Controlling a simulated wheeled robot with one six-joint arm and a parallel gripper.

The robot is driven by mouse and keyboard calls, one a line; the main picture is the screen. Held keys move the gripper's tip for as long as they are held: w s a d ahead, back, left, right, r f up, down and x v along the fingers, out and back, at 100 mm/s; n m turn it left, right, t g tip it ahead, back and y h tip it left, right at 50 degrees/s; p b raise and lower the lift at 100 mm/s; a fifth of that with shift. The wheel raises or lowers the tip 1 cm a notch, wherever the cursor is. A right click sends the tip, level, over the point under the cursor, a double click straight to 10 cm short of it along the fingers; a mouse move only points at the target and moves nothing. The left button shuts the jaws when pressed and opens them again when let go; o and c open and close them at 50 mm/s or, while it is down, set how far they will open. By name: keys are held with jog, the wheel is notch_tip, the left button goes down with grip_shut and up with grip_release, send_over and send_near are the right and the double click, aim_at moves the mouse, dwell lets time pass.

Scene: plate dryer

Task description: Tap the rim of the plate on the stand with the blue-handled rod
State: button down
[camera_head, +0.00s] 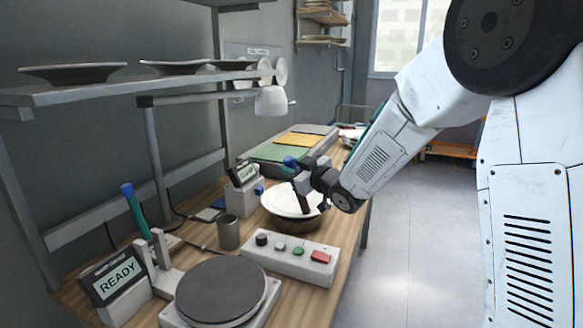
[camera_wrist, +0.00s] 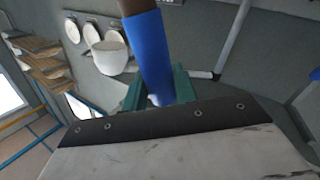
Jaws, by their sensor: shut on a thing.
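My gripper (camera_head: 303,180) is shut on the blue-handled rod (camera_wrist: 152,57), above the white plate. In the wrist view the blue handle sits between the teal jaws (camera_wrist: 160,88), and a brown part shows at the top edge. In the head view the blue end (camera_head: 290,162) sticks out at the upper left of my gripper, and a dark brown part (camera_head: 304,204) hangs below it, over the plate. The white plate (camera_head: 278,203) rests on a dark round stand (camera_head: 294,225). My gripper and the rod hide part of its right side. I cannot tell whether the rod touches the rim.
A button box (camera_head: 290,260), a metal cup (camera_head: 228,233) and a small display box (camera_head: 243,188) stand near the plate. A dark disc (camera_head: 220,290), a READY display (camera_head: 115,273) and a holder with a green, blue-topped rod (camera_head: 136,212) are at front left. A plate shelf (camera_head: 150,88) overhangs.

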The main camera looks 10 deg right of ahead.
jog(key=shift+r, duration=3.45)
